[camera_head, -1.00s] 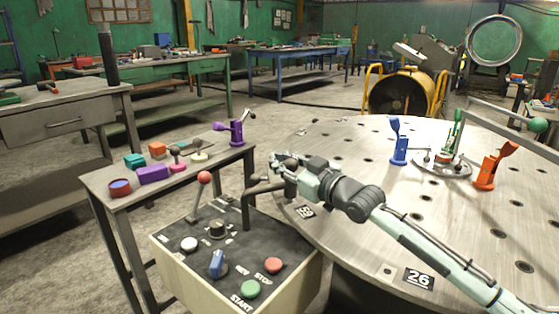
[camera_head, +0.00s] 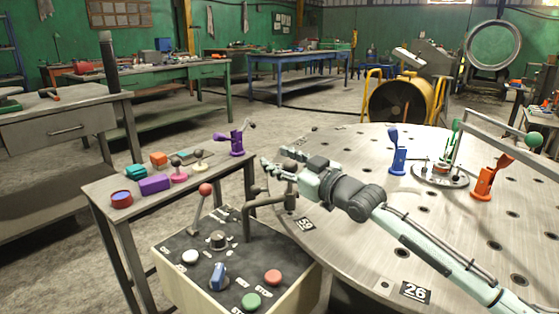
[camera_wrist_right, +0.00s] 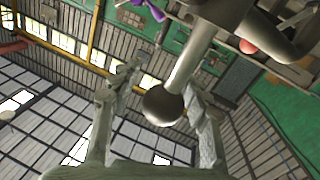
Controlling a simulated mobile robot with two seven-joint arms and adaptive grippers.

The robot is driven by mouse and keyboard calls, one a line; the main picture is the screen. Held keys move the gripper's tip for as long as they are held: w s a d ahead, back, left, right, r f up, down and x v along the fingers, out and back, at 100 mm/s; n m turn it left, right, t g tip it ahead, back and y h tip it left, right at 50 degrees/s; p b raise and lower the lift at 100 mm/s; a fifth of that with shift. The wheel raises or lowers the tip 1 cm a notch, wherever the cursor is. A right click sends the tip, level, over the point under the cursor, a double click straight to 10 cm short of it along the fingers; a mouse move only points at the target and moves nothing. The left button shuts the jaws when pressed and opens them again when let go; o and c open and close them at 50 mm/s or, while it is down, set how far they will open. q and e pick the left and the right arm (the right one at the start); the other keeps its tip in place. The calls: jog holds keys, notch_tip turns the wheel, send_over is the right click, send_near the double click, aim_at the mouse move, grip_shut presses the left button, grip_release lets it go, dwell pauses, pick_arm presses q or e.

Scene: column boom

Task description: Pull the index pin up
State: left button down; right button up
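The index pin (camera_wrist_right: 182,68) shows in the right wrist view as a pale rod with a dark ball knob, coming out of a thicker grey housing. My right gripper (camera_wrist_right: 163,88) has its two fingers apart, one on each side of the knob. A gap shows on both sides of the knob, so the fingers do not look closed on it. My left gripper is not in view.
A control box (camera_head: 185,275) with a red-knobbed lever (camera_head: 205,190) and buttons stands below the gripper. The round table (camera_head: 345,235) carries blue (camera_head: 397,160) and orange (camera_head: 484,183) clamps. A side bench (camera_head: 107,190) with coloured blocks is on the left.

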jog(key=shift+f, duration=0.1)
jog(key=v, duration=1.2)
